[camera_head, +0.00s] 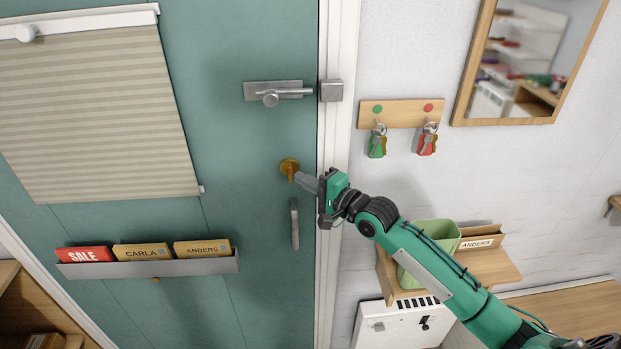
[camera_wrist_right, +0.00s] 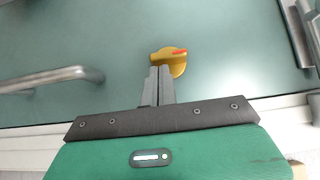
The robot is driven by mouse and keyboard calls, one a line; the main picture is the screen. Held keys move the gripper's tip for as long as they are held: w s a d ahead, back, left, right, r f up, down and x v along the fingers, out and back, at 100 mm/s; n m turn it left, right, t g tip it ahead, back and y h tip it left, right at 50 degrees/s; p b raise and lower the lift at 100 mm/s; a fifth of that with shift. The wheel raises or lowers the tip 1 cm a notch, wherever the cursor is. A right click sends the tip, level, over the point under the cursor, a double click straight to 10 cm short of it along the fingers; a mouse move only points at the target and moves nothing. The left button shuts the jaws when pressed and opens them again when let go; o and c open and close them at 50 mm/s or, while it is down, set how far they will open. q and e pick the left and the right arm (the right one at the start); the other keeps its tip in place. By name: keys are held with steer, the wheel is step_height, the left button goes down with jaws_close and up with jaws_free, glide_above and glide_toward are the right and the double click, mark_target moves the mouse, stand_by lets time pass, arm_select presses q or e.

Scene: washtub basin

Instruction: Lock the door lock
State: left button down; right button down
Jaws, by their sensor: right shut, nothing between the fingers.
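The door lock (camera_head: 289,166) is a round brass knob plate on the teal door (camera_head: 250,205), above the grey pull handle (camera_head: 294,225). In the right wrist view the lock (camera_wrist_right: 176,68) shows its thumb-turn lying roughly crosswise in the picture, with a red mark at its right end. My right gripper (camera_head: 300,180) is shut and empty, its fingertips right at the lock. In the wrist view the fingertips (camera_wrist_right: 159,70) overlap the lock's lower left side; whether they touch it I cannot tell. My left gripper is not in view.
A grey slide latch (camera_head: 275,92) sits above the lock and closes across the white door frame (camera_head: 337,130). A key rack (camera_head: 400,113) with two key sets hangs to the right. A green bin (camera_head: 430,242) stands on a wooden shelf below. A letter holder (camera_head: 150,266) is on the door.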

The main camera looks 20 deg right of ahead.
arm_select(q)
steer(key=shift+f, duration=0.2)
arm_select(e)
steer(key=shift+f, duration=0.1)
arm_select(q)
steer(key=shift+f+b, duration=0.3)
steer(key=shift+b, duration=0.15)
arm_select(e)
steer(key=shift+m, duration=0.3)
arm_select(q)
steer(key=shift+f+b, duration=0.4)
arm_select(e)
steer(key=shift+f+t, duration=0.2)
steer(key=shift+t, duration=0.2)
